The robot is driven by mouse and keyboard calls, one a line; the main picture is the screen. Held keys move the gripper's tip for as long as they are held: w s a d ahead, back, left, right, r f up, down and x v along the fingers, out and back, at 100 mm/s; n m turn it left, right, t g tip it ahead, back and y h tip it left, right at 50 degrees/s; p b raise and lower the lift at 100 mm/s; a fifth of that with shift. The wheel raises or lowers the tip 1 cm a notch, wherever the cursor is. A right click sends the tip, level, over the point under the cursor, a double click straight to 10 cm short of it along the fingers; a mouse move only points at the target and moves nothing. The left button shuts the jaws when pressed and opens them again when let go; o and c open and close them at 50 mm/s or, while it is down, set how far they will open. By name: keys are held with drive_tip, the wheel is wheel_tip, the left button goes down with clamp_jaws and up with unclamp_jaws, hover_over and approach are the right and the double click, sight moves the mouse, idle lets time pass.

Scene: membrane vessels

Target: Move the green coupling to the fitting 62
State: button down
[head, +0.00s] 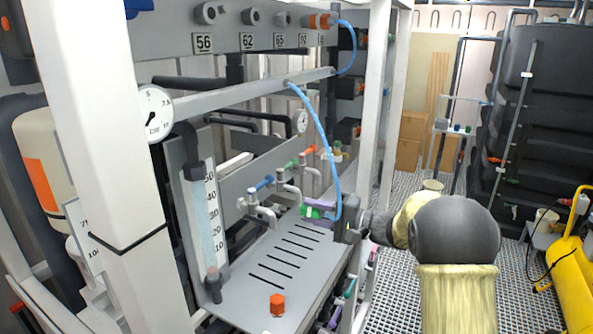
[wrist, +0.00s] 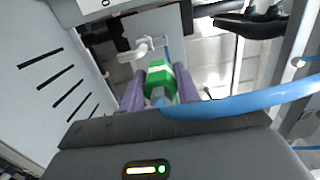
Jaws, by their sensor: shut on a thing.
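The green coupling (head: 310,212) is between the purple fingers of my gripper (head: 319,208), just above the grey slotted tray. In the wrist view the green coupling (wrist: 159,80) sits between both purple fingers, with the gripper (wrist: 160,88) shut on it. A blue hose (head: 322,131) runs from the coupling up to the slanted grey rail; it also crosses the wrist view (wrist: 245,103) to the right. The fitting 62 (head: 250,16) is a bare grey stub on the upper panel, above its "62" label, well above and left of my gripper.
Fitting 56 (head: 205,13) and fitting 65 (head: 282,18) flank fitting 62. An orange coupling (head: 320,21) with a blue hose sits farther right. The slanted rail (head: 235,95), white posts (head: 374,110) and small taps (head: 262,212) stand around. An orange part (head: 277,304) rests on the slotted tray (head: 235,290).

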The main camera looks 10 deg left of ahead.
drive_tip(key=s+d+f+b, duration=0.1)
drive_tip(key=d+f, duration=0.3)
drive_tip(key=f, duration=0.5)
drive_tip(key=s+d+f+b, duration=0.15)
drive_tip(key=d+f, duration=0.25)
drive_tip(key=f, duration=0.5)
drive_tip(key=s+d+f, duration=0.2)
drive_tip(key=d+f, duration=0.2)
drive_tip(key=f, duration=0.5)
drive_tip(key=s+d+f+m+t+h+b, duration=0.1)
drive_tip(key=s+d+f+t, duration=0.1)
drive_tip(key=s+f, duration=0.3)
drive_tip(key=s+d+f+m+t+h+b, duration=0.1)
drive_tip(key=s+d+f+m+t, duration=0.1)
drive_tip(key=s+f, duration=0.4)
wheel_tip(320, 180, down, 5)
drive_tip(key=shift+s+d+r+m+t+h, duration=0.25)
drive_tip(key=shift+d+t, duration=0.25)
drive_tip(key=shift+d, duration=0.5)
